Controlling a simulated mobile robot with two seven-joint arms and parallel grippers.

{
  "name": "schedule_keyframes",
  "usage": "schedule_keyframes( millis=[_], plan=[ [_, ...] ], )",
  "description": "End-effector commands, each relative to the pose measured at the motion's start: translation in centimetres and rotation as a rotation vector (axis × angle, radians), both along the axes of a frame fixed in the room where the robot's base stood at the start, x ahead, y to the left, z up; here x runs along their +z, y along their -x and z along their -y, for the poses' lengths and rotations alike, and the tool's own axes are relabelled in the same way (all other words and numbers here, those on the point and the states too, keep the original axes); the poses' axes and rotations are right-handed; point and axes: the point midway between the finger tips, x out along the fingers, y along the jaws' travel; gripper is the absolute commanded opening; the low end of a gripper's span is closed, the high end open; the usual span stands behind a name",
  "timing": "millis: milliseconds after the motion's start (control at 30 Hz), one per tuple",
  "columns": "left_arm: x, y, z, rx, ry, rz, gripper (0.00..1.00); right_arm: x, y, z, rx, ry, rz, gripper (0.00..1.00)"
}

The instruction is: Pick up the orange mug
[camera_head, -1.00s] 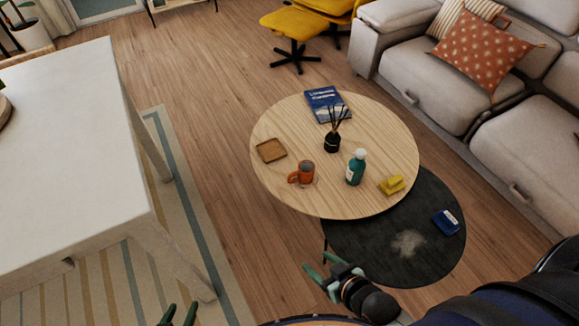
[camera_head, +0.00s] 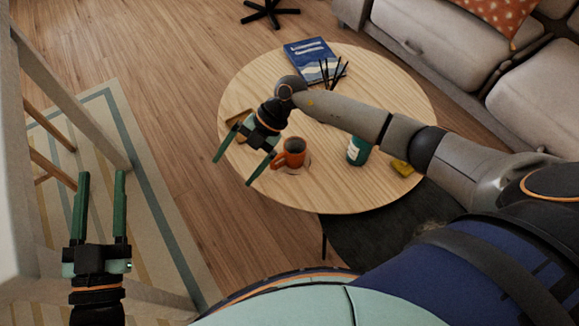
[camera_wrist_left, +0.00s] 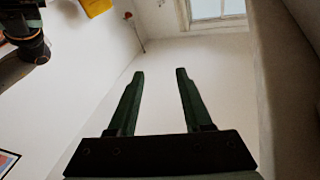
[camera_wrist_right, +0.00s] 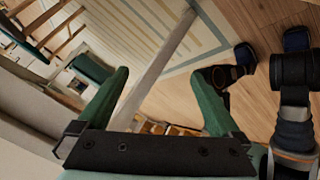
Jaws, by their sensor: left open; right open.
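The orange mug (camera_head: 291,154) stands upright on the round wooden table (camera_head: 300,190), on a small coaster, with its handle toward the left. My right gripper (camera_head: 232,170) is open and empty, just left of the mug and above the table's left edge. Its finger nearer the mug is close to the handle; I cannot tell whether they touch. My left gripper (camera_head: 100,176) is open and empty at the far left, well away from the table. The mug does not clearly show in either wrist view.
A teal bottle (camera_head: 358,150) and a yellow item (camera_head: 402,167) stand right of the mug. A blue book (camera_head: 315,60) and a reed diffuser (camera_head: 331,72) are further back. A wooden tray (camera_head: 236,117) lies partly hidden behind my right gripper. A sofa (camera_head: 440,40) is at the right.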

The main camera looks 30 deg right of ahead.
Motion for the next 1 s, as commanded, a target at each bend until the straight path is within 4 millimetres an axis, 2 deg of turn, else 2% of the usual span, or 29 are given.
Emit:
schedule_keyframes(
  millis=[33, 100, 200, 333, 467, 833, 1000],
  plan=[
    [-0.5, 0.3, 0.2, -0.009, -0.001, 0.053, 0.50, -2.3, -1.7, 3.4, -0.009, 0.154, 0.000, 1.00],
    [0.3, 0.7, 0.4, -0.020, 0.000, 0.115, 0.50, -3.4, -3.3, 7.8, -0.044, 0.343, -0.016, 1.00],
    [1.2, 1.3, 0.6, -0.032, 0.001, 0.182, 0.50, -3.5, -5.1, 13.2, -0.114, 0.557, -0.032, 1.00],
    [2.0, 1.8, 0.7, -0.041, 0.000, 0.234, 0.50, -2.8, -6.3, 17.5, -0.191, 0.720, -0.045, 1.00],
    [3.0, 2.4, 0.9, -0.051, 0.001, 0.284, 0.50, -2.9, -6.5, 19.0, -0.222, 0.777, -0.052, 1.00],
    [8.9, 6.8, 1.6, -0.114, -0.004, 0.593, 0.50, -7.4, -6.3, 18.9, -0.220, 0.776, -0.052, 1.00],
    [8.4, 7.0, 1.7, -0.123, 0.002, 0.601, 0.50, -9.3, -6.3, 18.9, -0.220, 0.774, -0.052, 1.00]
  ],
)
